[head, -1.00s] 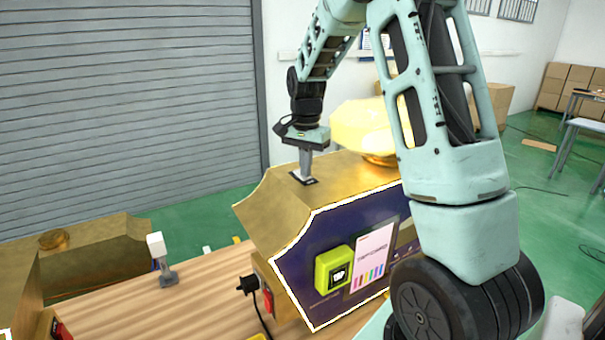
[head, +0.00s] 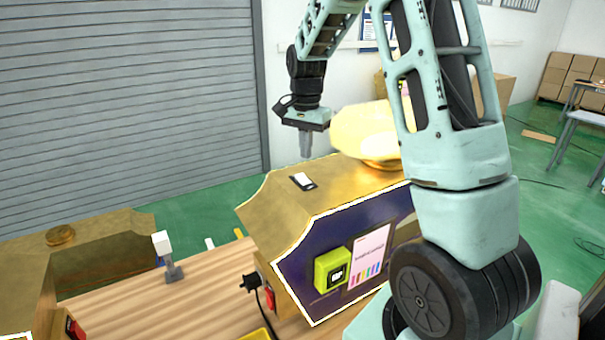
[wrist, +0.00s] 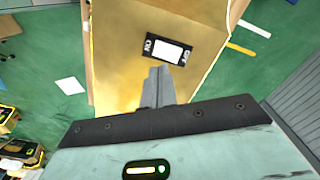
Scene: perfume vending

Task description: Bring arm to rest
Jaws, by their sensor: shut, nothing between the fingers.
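My gripper (head: 306,145) is shut and empty. In the head view it hangs pointing down, a little above the gold top of the perfume vending machine (head: 345,205). A black plate with a white centre (head: 302,181) lies on that gold top, just below my fingertips and apart from them. In the wrist view my closed fingers (wrist: 157,85) point toward the gold top (wrist: 125,80), with the black and white plate (wrist: 171,50) just beyond the tips.
A yellow faceted ornament (head: 365,130) stands on the machine beside my gripper. A second gold machine (head: 90,250) and a small white-headed stand (head: 165,250) are on the wooden table (head: 190,305) at left. A grey shutter (head: 120,90) is behind. Boxes stand far right.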

